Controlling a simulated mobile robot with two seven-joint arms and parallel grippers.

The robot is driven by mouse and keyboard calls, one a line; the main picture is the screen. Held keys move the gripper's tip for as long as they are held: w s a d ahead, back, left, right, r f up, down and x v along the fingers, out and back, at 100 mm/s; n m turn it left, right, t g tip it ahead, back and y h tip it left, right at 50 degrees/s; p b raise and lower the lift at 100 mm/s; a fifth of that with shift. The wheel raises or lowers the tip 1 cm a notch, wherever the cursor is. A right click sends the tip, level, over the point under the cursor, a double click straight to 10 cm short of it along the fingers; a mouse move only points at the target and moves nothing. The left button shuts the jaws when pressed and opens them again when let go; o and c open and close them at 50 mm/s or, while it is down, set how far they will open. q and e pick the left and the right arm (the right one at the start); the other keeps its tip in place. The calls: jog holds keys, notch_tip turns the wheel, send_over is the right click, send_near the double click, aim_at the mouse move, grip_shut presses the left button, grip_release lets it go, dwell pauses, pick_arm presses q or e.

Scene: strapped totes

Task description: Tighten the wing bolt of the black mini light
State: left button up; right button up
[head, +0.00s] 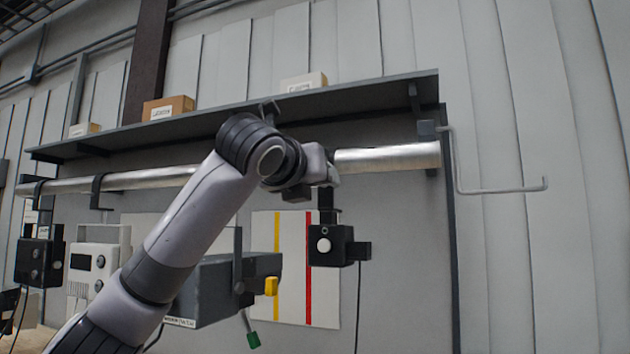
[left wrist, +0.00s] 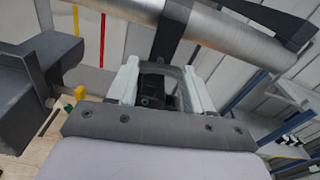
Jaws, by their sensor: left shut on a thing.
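The black mini light (head: 328,248) hangs below the silver pipe on a short dark stem, with a round pale knob or lens on its face. My left gripper (head: 328,178) is at the top of this stem, close under the pipe, and largely hidden behind my wrist. In the left wrist view its two pale fingers (left wrist: 160,88) stand on either side of a dark part of the light's clamp (left wrist: 155,84). The gripper is shut on the wing bolt, which the fingers and wrist hide. My right gripper is not in view.
The silver pipe (head: 388,158) runs under a dark shelf (head: 350,96) holding small boxes. A larger dark grey lamp (head: 205,290), with yellow and green knobs, hangs left of the mini light. A white unit (head: 92,265) and another black unit (head: 40,262) hang farther left.

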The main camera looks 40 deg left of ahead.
pick_arm(q)
jog(key=shift+f, duration=0.1)
jog(key=o, duration=1.1)
jog(key=shift+c, duration=0.2)
jog(key=shift+s, duration=0.1)
jog(key=b+v, duration=0.2)
jog(key=v, duration=0.5)
